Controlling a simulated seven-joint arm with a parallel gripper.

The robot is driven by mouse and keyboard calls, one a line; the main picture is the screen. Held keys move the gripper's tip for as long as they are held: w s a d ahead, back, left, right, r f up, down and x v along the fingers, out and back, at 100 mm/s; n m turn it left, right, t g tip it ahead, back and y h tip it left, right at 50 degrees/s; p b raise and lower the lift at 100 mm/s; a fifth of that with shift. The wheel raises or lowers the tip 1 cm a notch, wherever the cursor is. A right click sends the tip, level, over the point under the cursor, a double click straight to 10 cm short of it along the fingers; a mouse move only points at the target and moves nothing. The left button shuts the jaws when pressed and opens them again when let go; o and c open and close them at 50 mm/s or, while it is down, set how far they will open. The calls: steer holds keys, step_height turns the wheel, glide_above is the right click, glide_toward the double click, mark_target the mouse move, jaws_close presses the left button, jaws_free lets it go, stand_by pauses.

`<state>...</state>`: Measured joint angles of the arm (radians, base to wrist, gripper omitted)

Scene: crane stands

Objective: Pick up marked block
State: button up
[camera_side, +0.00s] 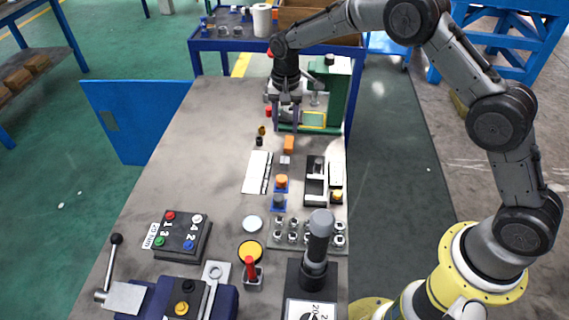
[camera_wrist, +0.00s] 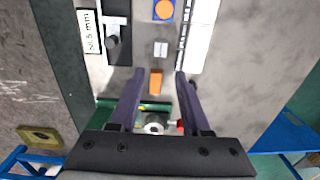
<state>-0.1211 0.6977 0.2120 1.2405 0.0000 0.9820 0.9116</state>
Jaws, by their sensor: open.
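My gripper (camera_side: 286,130) hangs fingers-down over the far end of the table, and nothing shows held in it. In the wrist view its two dark fingers (camera_wrist: 158,76) are spread apart. A small orange block (camera_wrist: 156,80) shows between the fingertips in that view; whether they are down at its height is unclear. In the side view the orange block (camera_side: 289,144) stands just nearer the camera than the fingers. A small light grey block (camera_wrist: 160,49) with a dark line across it lies beyond; it also shows in the side view (camera_side: 285,160). Which block counts as marked is unclear.
A green stand (camera_side: 337,95) is right behind the gripper. A white strip (camera_side: 256,172) lies left of the blocks, and a black-and-white fixture (camera_side: 315,180) lies right. An orange round piece on a blue base (camera_side: 281,182) is nearer.

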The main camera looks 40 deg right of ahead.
glide_above(284, 159)
steer(key=f, duration=0.8)
steer(key=shift+s, duration=0.35)
steer(key=shift+w+f, duration=0.2)
steer(key=shift+f, duration=2.95)
jaws_close()
steer(key=shift+r, duration=0.1)
